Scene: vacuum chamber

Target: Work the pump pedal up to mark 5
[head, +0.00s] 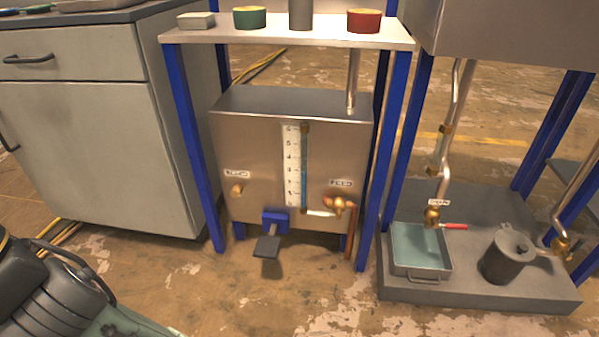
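The pump pedal (267,246) is a dark grey plate on a short rod, coming out of a blue block (275,221) at the lower front of a steel tank (240,150). It juts forward and sits low above the floor. A white scale (292,166) with numbered marks stands upright on the tank front. A sight tube (304,170) with blue in it runs along the right of the scale. The exact level against the marks is too small to read. My gripper is not in view; dark parts of my own body show at the lower left.
Blue legs (191,140) flank the tank under a shelf (290,36) with small containers. A grey cabinet (110,150) stands left. Floor before the pedal is clear.

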